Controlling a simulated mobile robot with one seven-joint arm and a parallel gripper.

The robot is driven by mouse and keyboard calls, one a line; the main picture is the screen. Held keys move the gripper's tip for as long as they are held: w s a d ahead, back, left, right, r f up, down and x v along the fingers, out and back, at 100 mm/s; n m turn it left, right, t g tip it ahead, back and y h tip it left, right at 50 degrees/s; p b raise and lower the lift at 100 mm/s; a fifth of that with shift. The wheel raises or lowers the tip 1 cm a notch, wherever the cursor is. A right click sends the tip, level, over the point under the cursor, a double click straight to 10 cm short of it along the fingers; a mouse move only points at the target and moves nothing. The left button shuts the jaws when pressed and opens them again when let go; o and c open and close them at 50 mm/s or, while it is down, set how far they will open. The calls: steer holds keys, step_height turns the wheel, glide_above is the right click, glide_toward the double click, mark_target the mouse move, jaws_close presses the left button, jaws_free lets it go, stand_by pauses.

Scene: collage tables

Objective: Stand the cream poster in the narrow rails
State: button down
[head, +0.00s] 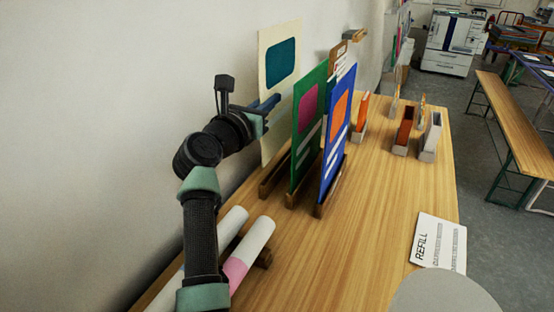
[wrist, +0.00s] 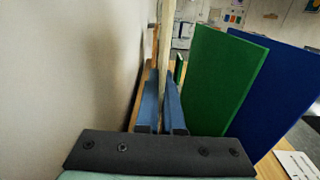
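The cream poster (head: 279,95) with a teal block is upright beside the wall in the head view. In the wrist view its edge (wrist: 166,50) stands as a thin strip between the two blue fingers. My gripper (head: 267,103) is shut on its near edge; the fingers also show in the wrist view (wrist: 161,105). Wooden rails (head: 272,180) are below the cream poster; I cannot tell whether its bottom edge is in them or just above. A green poster (head: 308,125) and a blue poster (head: 338,130) stand upright in rails to the right.
The wall is close on the left. Rolled paper tubes (head: 248,243) lie at the near left of the table (head: 385,200). Small holders with orange and brown items (head: 404,130) stand farther back. A REFILL sheet (head: 440,240) lies at the right edge. The table's right middle is clear.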

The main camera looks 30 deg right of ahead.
mark_target(270, 136)
step_height(270, 136, down, 8)
steer(key=shift+f+b, duration=0.1)
steer(key=shift+b, duration=0.35)
steer(key=c, duration=1.5)
jaws_free()
steer(key=shift+f, duration=0.2)
steer(key=o, duration=0.4)
steer(key=shift+r, duration=0.1)
steer(key=shift+o, duration=0.2)
steer(key=p+v, duration=0.7)
steer(key=v, duration=0.6)
steer(key=shift+s+d+r, duration=0.15)
steer(key=shift+s+d, duration=0.1)
steer(key=shift+s, duration=0.05)
